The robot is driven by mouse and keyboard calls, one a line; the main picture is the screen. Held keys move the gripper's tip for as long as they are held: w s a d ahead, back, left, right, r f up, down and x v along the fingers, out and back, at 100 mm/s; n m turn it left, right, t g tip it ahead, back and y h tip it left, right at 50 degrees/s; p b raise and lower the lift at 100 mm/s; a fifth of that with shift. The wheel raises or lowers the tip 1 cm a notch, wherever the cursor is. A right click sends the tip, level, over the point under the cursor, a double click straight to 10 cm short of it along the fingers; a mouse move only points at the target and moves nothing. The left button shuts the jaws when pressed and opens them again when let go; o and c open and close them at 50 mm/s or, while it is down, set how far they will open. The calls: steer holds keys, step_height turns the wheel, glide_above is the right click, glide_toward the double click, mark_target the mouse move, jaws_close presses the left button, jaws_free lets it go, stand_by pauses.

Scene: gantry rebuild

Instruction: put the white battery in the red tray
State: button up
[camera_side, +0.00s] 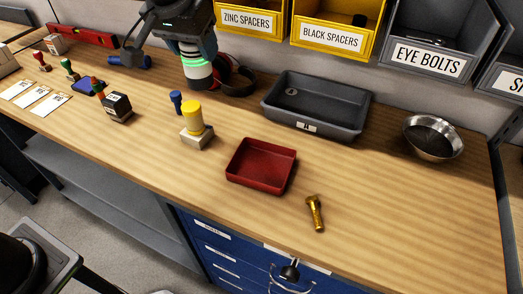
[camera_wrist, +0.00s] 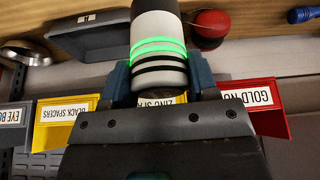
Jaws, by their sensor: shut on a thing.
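The white battery (camera_wrist: 157,75) is a pale cylinder with glowing green rings and dark bands. My gripper (camera_wrist: 161,80) is shut on it, one blue-grey finger on each side. In the side view, my gripper (camera_side: 194,48) is at the back left of the bench, with the battery (camera_side: 199,76) pointing down below it. I cannot tell whether its lower end touches the bench. The red tray (camera_side: 262,166) is a shallow, empty square tray near the front middle of the bench, to the right of and nearer than my gripper.
Red and black ear defenders (camera_side: 236,78) lie just right of the battery. A grey bin (camera_side: 316,104) stands behind the red tray. A yellow-topped block (camera_side: 194,126) and a small blue object (camera_side: 176,101) stand between. A gold bolt (camera_side: 315,213) and metal bowl (camera_side: 433,138) are farther right.

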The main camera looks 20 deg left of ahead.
mark_target(207, 73)
steer(key=shift+m, duration=0.4)
steer(key=f, duration=0.1)
steer(key=d+f, duration=0.2)
steer(key=f, duration=0.1)
steer(key=shift+s+d+f, duration=0.1)
steer(key=shift+s+d, duration=0.15)
steer(key=shift+s, duration=0.1)
steer(key=shift+s+d+f, duration=0.2)
steer(key=shift+d+f, duration=1.7)
steer(key=shift+f, duration=0.05)
steer(key=shift+s+d+f, duration=0.2)
steer(key=shift+d+f, duration=1.75)
steer(key=shift+f, duration=0.05)
steer(key=shift+s+d+f, duration=0.2)
steer(key=shift+d+f, duration=1.7)
steer(key=shift+f, duration=0.05)
steer(key=o, duration=1.1)
steer(key=shift+f, duration=0.2)
steer(key=shift+o, duration=0.2)
